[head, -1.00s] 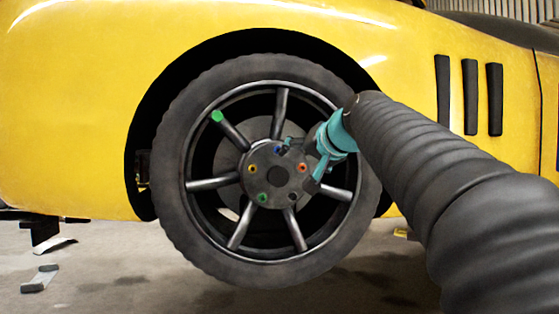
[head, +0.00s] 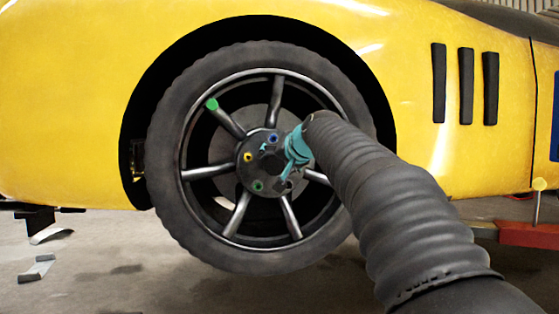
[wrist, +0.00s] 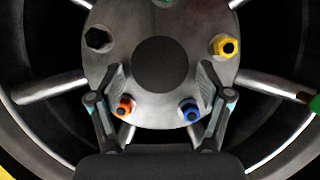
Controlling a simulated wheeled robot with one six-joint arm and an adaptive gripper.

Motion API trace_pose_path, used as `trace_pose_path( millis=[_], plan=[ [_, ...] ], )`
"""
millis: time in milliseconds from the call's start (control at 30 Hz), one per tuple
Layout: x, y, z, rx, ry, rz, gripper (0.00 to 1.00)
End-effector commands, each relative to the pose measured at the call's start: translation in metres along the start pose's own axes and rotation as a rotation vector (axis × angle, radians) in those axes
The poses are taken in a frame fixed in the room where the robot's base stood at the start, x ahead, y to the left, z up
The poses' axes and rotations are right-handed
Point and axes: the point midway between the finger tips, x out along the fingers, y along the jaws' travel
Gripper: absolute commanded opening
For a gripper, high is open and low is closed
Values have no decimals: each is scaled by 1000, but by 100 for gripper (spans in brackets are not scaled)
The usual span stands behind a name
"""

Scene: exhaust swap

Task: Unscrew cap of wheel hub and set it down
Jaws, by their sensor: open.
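The wheel hub (head: 248,176) is a grey disc at the middle of the spoked wheel, ringed by coloured lug nuts. Its cap (wrist: 160,65) is a round dark grey disc at the hub's centre in the wrist view. In the head view the cap is partly hidden by my gripper (head: 284,163). My gripper is open and empty in front of the hub. In the wrist view its two fingers (wrist: 160,80) stand on either side of the cap's lower part, apart from it. How far they are from the hub face is hard to tell.
Orange (wrist: 125,106), blue (wrist: 190,111) and yellow (wrist: 226,46) nuts sit close to the fingers. A green-tipped piece (head: 212,104) lies on an upper-left spoke. The yellow car body (head: 70,100) surrounds the wheel. A red stand (head: 525,234) is at right.

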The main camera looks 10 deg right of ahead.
Motion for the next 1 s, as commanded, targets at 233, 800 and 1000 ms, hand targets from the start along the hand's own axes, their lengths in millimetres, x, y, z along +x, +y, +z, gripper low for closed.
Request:
trace_pose_path(
  millis=[233, 800, 1000],
  plan=[
    [0, 0, 0, 0, 0, 0, 53],
    [0, 0, 0, 0, 0, 0, 77],
    [-2, 0, 1, 0, 0, 0, 77]
  ],
)
